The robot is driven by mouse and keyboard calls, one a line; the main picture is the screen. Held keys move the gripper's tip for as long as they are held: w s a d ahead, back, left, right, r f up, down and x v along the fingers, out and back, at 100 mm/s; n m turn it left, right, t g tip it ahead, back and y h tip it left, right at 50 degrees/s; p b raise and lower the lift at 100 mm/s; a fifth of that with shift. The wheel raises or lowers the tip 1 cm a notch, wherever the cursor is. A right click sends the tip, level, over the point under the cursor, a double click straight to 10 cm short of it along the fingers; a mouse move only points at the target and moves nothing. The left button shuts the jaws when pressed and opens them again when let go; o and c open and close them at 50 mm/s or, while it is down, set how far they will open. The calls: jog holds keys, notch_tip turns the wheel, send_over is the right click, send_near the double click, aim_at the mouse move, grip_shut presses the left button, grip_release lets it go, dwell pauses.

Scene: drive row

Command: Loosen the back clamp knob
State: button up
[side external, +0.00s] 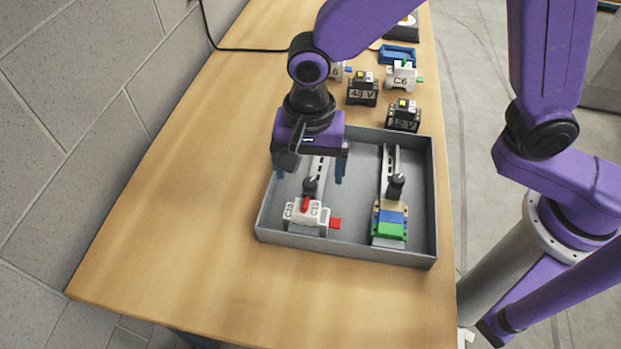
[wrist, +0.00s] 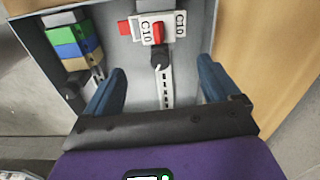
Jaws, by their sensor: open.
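One dark clamp knob (side external: 310,185) sits on the left rail (side external: 319,168) in the side external view, right behind the white C10 breakers (side external: 312,213). It also shows in the wrist view (wrist: 158,58). A second dark knob (side external: 396,181) sits on the right rail (side external: 389,165), behind the coloured terminal blocks (side external: 389,225). The pictures do not settle which one is called the back knob. My gripper (side external: 310,176) is open and empty over the left rail. In the wrist view, its blue fingers (wrist: 158,88) stand apart on either side of that rail, with the knob ahead between them.
A grey tray (side external: 436,205) holds both rails, and its walls stand around them. Several modules, including a 48 V unit (side external: 362,92) and a C6 breaker (side external: 402,76), stand behind the tray. The wooden table (side external: 175,190) is clear to the left.

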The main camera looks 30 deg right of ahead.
aim_at(310, 186)
jog(key=shift+f, duration=0.2)
jog(key=shift+f, duration=1)
